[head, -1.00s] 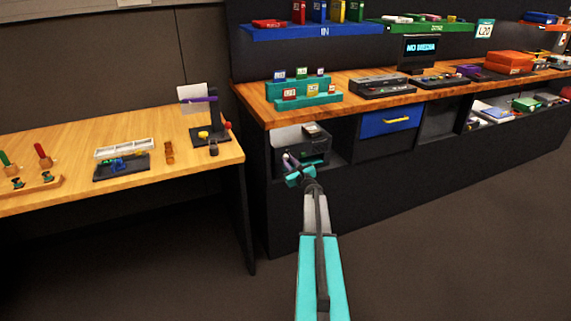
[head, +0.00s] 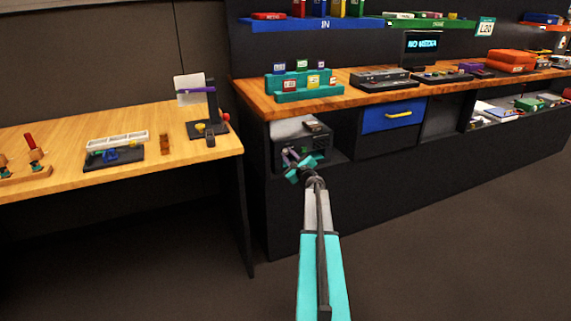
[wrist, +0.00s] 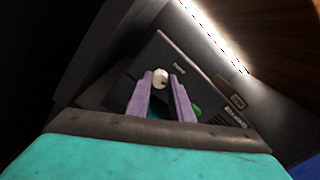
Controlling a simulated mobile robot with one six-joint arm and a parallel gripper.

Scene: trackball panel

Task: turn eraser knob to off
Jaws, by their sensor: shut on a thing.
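The eraser is a dark box (head: 318,143) in the open bay under the wooden counter. In the wrist view its dark panel (wrist: 172,52) fills the middle and appears tilted. A small cream knob (wrist: 160,79) stands out from that panel. My gripper (wrist: 162,76) has its two purple fingers on either side of the knob, shut on it. In the head view my gripper (head: 291,154) is at the front of the box, and the knob is too small to make out. I cannot read the knob's setting. A green patch (wrist: 195,110) shows beside the right finger.
The bay's dark walls and the counter edge (head: 300,108) surround the box closely. A blue drawer (head: 393,118) with a yellow handle is to the right. A wooden desk (head: 190,155) with several devices stands to the left. The floor (head: 430,230) at right is clear.

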